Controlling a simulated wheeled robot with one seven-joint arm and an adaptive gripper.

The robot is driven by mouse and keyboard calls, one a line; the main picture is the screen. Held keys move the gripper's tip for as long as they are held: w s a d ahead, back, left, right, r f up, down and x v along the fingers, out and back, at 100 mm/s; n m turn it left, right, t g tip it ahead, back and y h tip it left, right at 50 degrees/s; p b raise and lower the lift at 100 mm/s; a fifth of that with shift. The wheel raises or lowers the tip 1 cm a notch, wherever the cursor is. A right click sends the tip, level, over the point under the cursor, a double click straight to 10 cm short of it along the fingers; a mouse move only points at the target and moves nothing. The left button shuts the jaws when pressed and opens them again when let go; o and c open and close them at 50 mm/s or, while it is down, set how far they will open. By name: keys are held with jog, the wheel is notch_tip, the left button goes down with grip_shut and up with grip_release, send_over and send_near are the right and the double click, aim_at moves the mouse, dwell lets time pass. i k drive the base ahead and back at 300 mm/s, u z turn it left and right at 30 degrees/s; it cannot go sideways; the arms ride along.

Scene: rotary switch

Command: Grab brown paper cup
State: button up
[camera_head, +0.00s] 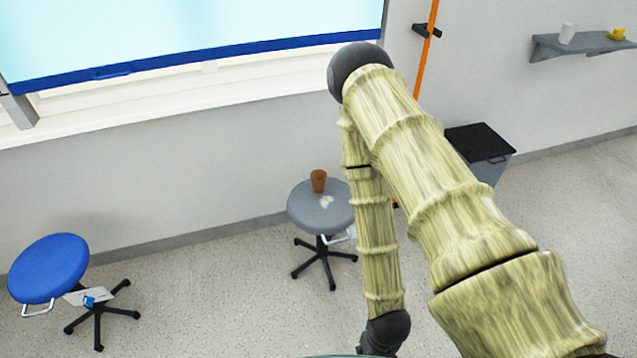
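The brown paper cup (319,181) stands upright near the back of the round grey seat of a stool (308,208), by the wall. A small white item or patch lies in front of the cup on the seat; I cannot tell what it is. My arm rises from the lower right, bends at the top and comes down just right of the stool, covering part of the seat's right side. The arm runs to a dark joint at the bottom edge, well below and right of the cup. My gripper itself does not show.
A blue stool (49,268) stands at the left. A grey cabinet with a black top (480,143) is behind my arm. A wall shelf (583,46) holds a white cup (567,33) and a yellow cup (616,34). The floor between the stools is clear.

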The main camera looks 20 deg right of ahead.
aim_at(317, 177)
jog(key=z, duration=0.5)
jog(key=i, duration=1.2)
jog(key=u, duration=0.45)
